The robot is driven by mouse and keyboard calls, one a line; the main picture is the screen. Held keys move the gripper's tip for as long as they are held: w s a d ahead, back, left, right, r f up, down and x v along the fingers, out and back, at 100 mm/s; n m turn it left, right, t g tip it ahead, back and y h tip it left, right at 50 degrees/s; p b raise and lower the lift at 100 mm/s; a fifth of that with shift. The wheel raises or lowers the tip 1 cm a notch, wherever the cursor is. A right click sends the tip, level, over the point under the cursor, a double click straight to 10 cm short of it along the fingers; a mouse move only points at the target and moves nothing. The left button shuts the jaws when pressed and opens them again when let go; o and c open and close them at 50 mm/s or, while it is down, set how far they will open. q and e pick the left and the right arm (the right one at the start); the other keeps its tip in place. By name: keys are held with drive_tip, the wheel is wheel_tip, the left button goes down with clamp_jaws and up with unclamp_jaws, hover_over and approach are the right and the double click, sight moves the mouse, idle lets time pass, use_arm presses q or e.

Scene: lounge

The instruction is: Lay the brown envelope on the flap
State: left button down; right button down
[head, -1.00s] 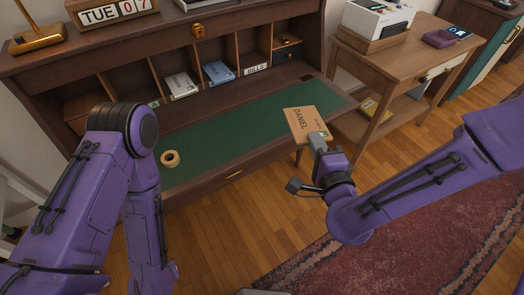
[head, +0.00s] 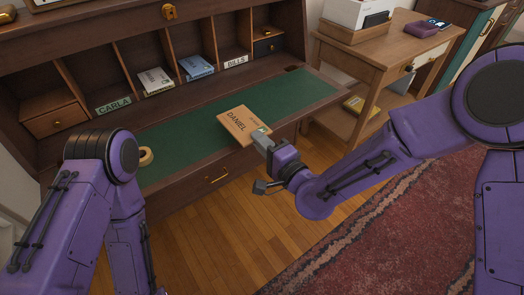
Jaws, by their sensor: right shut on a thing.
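The brown envelope (head: 236,122), marked DANIEL, is held by my right gripper (head: 262,140) at its near right corner. It overlaps the front edge of the flap in the picture; I cannot tell whether it touches the flap. The flap (head: 195,130) is the desk's lowered wooden board with a green inlay. My right gripper is shut on the envelope, in front of the flap's front edge. My left arm stands at the left of the picture, and its gripper is not visible.
A roll of tape (head: 146,157) lies on the flap's left part, by my left arm. Pigeonholes behind hold a white stack (head: 155,80) and blue envelopes (head: 197,66). A side table (head: 375,52) with a boxed device stands at right. Most of the green inlay is clear.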

drive_tip(key=f, duration=0.2)
drive_tip(key=w+f, duration=0.1)
drive_tip(key=f, duration=0.1)
drive_tip(key=shift+d+f+b, duration=0.15)
drive_tip(key=shift+d+b, duration=0.05)
drive_tip(key=shift+b, duration=0.15)
drive_tip(key=shift+f, duration=0.2)
drive_tip(key=c, duration=1.3)
unclamp_jaws()
drive_tip(key=shift+o, duration=0.2)
drive_tip(key=shift+r, duration=0.1)
